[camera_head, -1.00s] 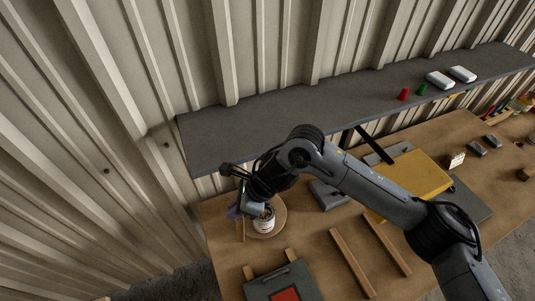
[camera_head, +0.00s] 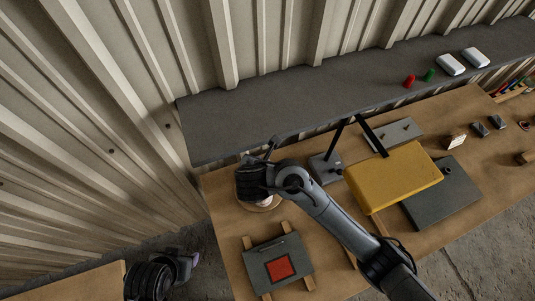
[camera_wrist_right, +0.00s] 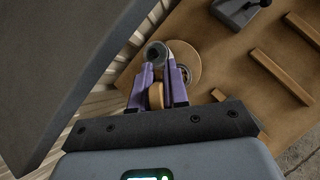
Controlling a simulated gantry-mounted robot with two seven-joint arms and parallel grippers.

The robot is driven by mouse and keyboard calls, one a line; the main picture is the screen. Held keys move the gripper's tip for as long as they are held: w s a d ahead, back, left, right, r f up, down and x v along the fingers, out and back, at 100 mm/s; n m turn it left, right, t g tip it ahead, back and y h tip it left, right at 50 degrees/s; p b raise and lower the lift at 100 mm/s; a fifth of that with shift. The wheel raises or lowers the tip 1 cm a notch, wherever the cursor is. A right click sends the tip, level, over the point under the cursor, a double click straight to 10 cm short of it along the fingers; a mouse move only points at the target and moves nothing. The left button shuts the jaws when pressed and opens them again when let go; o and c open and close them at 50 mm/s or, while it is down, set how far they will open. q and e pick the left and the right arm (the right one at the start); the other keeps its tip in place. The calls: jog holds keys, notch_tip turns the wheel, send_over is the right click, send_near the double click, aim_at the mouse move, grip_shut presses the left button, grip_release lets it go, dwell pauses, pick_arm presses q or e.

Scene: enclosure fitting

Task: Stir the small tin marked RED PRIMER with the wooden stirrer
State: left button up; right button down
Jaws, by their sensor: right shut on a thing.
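My right gripper (camera_wrist_right: 162,88) is shut on a tan wooden piece (camera_wrist_right: 156,97), which looks like the wooden stirrer seen nearly end-on. In the head view my right wrist hides these fingers and the stirrer. A small pale tin (camera_head: 264,203) shows only in part below that wrist, on a round wooden board (camera_head: 270,208). In the right wrist view a tin rim (camera_wrist_right: 186,74) shows beside the right finger, on the board (camera_wrist_right: 190,50). No label is readable. I cannot tell whether the stirrer is inside the tin. My left gripper (camera_head: 194,259) is at the lower left, its jaws unclear.
A grey round-ended thing (camera_wrist_right: 155,54) shows at the fingertips; I cannot tell what it is. A grey shelf (camera_head: 300,105) overhangs the bench's back. A yellow box (camera_head: 395,178) and a grey panel with a red square (camera_head: 255,254) lie right of and in front of the board.

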notch_tip(320, 180, down, 11)
jog(key=d+m+b, duration=0.1)
jog(key=b, duration=0.8)
jog(key=shift+s+f+h, duration=0.15)
jog(key=shift+s+h, duration=0.05)
jog(key=shift+h, duration=0.2)
dwell(0.4)
dwell(0.3)
